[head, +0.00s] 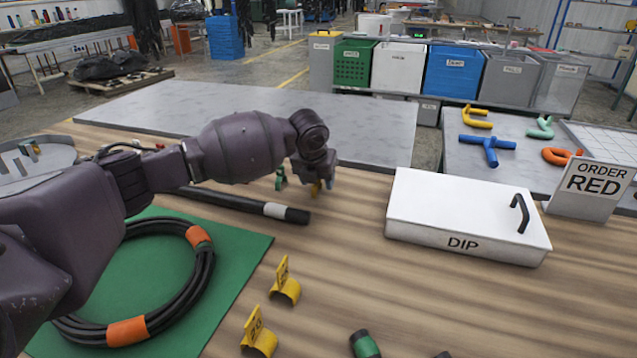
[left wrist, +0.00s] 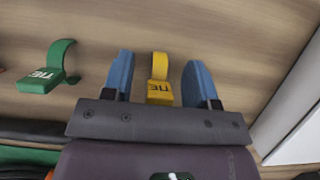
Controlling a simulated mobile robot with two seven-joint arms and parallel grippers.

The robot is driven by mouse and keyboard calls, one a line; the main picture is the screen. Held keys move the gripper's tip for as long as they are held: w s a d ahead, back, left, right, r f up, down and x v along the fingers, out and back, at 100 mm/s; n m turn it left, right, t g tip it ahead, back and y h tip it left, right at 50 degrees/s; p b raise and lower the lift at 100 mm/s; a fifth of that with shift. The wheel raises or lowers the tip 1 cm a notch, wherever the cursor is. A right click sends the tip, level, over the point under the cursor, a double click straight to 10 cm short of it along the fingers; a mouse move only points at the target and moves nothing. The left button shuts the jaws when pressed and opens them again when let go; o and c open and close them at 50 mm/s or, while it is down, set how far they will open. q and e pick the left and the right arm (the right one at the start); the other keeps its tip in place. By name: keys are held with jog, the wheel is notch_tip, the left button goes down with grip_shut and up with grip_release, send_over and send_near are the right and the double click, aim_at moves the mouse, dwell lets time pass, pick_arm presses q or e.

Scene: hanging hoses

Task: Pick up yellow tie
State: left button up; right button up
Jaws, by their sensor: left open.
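The yellow tie (left wrist: 158,90), a small strap with a curved end and a "TIE" label block, lies on the wooden table. In the left wrist view it is between the two blue fingers of my left gripper (left wrist: 157,62), with a gap on either side. The gripper is open and holds nothing. In the head view my left gripper (head: 322,184) points down at the table beyond the black hose, and the tie (head: 315,189) is mostly hidden behind it. A green tie (left wrist: 46,78) lies to the left of the gripper. My right gripper is not in view.
A straight black hose (head: 238,203) lies in front of the ties. A coiled hose (head: 190,290) with orange bands rests on a green mat (head: 245,262). A white DIP box (head: 470,215) stands to the right. Two yellow clips (head: 286,288) are nearer the front.

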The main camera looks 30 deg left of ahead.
pick_arm(q)
jog(key=shift+r, duration=0.15)
jog(key=shift+c, duration=1.3)
jog(key=c, duration=0.5)
jog(key=shift+c, duration=1.1)
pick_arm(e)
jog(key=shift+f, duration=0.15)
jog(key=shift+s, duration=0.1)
pick_arm(q)
notch_tip(320, 180, up, 20)
jog(key=p, duration=0.4)
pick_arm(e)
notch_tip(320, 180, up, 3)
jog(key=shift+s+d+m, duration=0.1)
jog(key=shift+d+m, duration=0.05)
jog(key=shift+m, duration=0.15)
